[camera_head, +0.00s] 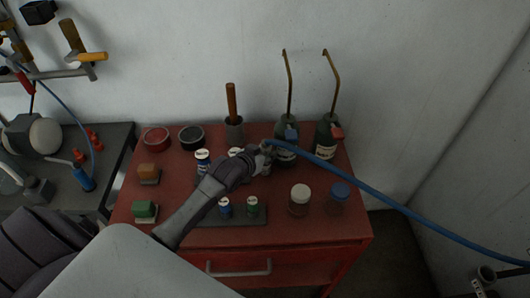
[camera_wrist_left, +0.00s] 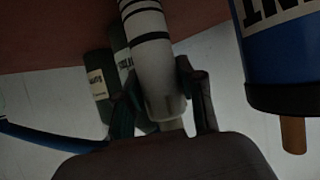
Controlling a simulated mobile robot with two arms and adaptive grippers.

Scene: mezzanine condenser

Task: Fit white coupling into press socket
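My left gripper (camera_head: 262,156) reaches over the red cabinet top, in front of the dark oil cans. In the left wrist view, its two fingers (camera_wrist_left: 165,105) are closed around the narrow end of the white coupling (camera_wrist_left: 150,50), a pale tapered cylinder with black rings. The coupling points toward the red surface. The blue hose (camera_head: 400,207) ends at this gripper and runs off to the right; it also shows in the left wrist view (camera_wrist_left: 40,139). The coupling is mostly hidden by the gripper in the head view. I cannot make out the press socket. My right gripper is not in view.
Oil cans (camera_head: 326,139) with tall spouts stand close behind the gripper. A white-lidded jar (camera_head: 299,199) and a blue-lidded jar (camera_head: 338,197) stand at the front right. Small bottles (camera_head: 225,206) stand on a dark tray. A grey pipe end (camera_head: 487,273) shows at lower right.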

